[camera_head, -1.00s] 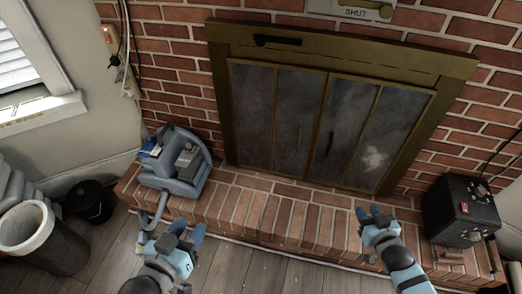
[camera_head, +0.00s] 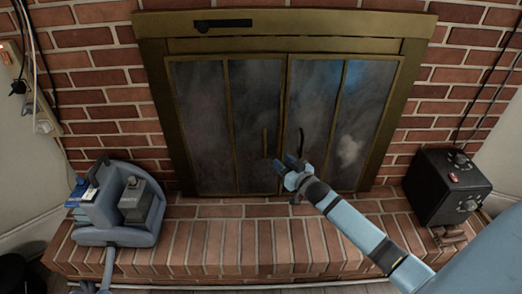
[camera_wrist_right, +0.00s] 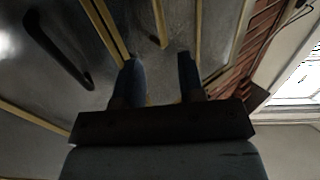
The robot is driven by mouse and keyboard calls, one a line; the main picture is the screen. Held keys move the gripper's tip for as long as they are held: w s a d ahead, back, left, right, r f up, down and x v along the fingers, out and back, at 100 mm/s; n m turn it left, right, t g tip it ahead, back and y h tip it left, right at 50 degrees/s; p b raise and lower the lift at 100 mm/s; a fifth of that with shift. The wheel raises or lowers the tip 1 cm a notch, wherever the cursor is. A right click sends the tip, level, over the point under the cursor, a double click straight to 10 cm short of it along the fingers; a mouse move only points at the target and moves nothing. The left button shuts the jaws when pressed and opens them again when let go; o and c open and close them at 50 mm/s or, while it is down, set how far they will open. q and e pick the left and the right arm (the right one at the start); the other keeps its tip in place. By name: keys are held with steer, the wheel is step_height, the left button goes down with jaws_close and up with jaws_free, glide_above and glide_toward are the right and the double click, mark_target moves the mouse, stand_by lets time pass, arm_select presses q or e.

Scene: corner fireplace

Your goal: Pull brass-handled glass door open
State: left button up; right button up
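The glass doors (camera_head: 311,110) of the fireplace sit shut in a brass frame (camera_head: 152,80). Two slim upright handles flank the middle seam: a left one (camera_head: 265,142) and a right one (camera_head: 301,142). My right gripper (camera_head: 289,162) is in front of the doors, just below the right handle. In the right wrist view its two fingers (camera_wrist_right: 158,75) are spread apart with nothing seen between them. A dark bar handle (camera_wrist_right: 62,52) shows left of the fingers there, apart from them.
A brick hearth ledge (camera_head: 225,240) runs below the doors. A blue-grey vacuum-like machine (camera_head: 118,205) stands on it at the left. A black box with knobs (camera_head: 446,187) stands at the right. The ledge between them is clear.

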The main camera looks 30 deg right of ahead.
mark_target(265, 155)
steer(key=w+b, duration=0.1)
steer(key=w, duration=0.2)
steer(key=w+b, duration=0.1)
steer(key=w, duration=0.3)
steer(key=w+b, duration=0.1)
steer(key=w, duration=0.2)
steer(key=shift+w+a+b, duration=0.25)
steer(key=shift+w+b, duration=0.05)
arm_select(q)
steer(key=f, duration=0.1)
steer(key=f+m, duration=0.1)
steer(key=w+f, duration=0.1)
steer(key=shift+a+f, duration=0.1)
steer(key=shift+a, duration=0.15)
steer(key=shift+m, duration=0.3)
arm_select(e)
jaws_close()
